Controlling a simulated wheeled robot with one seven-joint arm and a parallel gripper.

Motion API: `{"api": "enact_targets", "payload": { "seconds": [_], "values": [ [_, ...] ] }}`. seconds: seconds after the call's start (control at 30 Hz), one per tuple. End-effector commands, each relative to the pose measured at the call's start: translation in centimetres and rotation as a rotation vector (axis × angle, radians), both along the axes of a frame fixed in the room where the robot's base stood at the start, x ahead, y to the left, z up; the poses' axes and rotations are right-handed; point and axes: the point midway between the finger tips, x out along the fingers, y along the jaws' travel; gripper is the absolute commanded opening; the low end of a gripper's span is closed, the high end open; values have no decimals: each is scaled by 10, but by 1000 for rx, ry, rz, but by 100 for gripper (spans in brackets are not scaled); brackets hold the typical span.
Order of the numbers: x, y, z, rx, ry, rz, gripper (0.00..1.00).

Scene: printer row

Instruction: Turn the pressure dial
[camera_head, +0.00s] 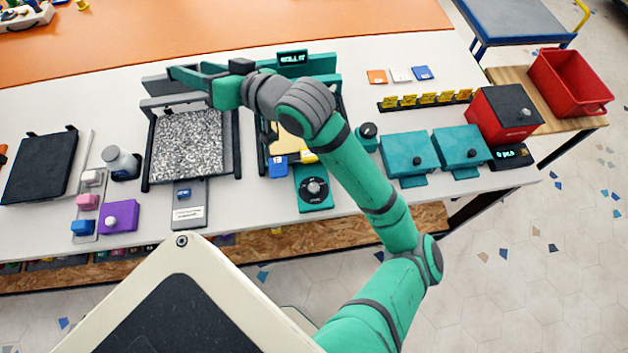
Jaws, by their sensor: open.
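A round black dial (314,187) with pale markings sits on a teal base near the front edge of the white table, left of my forearm. Its label is too small to read, so I cannot confirm that it is the pressure dial. My gripper (172,73) is at the far left end of my arm, over the back of a frame with a speckled grey panel. It is open, and I see nothing held in it. It is well away from the dial, further back and to the left. My arm passes just right of the dial.
Teal boxes (461,146) and a red box (505,112) are to the right. The speckled panel (188,145), a purple box (118,217) and a black plate (42,166) are to the left. The dial's front side looks clear.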

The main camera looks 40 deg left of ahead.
Motion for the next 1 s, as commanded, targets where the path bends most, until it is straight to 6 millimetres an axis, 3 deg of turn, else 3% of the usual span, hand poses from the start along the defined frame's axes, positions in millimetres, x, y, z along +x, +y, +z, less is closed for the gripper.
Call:
{"api": "enact_targets", "payload": {
  "seconds": [0.27, 0.47, 0.6, 0.8, 1.0],
  "values": [
    [-13, -28, -74, -401, -88, 102, 43],
    [1, -77, -126, -715, -133, 112, 43],
    [20, -124, -154, -941, -158, 88, 43],
    [48, -192, -172, -1212, -173, 27, 43],
    [63, -230, -175, -1353, -172, -17, 43]
  ]
}}
